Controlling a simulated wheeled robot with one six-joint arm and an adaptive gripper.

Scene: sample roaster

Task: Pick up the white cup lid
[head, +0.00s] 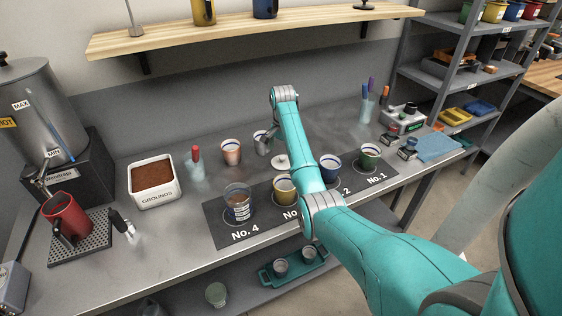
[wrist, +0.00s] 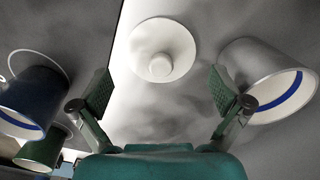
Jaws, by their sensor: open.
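The white cup lid (head: 281,161), a round disc with a small knob, lies flat on the grey counter behind the cup mat. In the wrist view the lid (wrist: 164,40) is knob up, centred and ahead of the fingertips. My gripper (wrist: 160,92) is open and empty, its two green-padded fingers spread to either side below the lid, not touching it. In the head view the arm hides most of the gripper.
A pale cup with a blue inner band (wrist: 270,80) stands close to the right finger. A blue cup (wrist: 35,100) and a green cup (wrist: 42,150) are at left.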

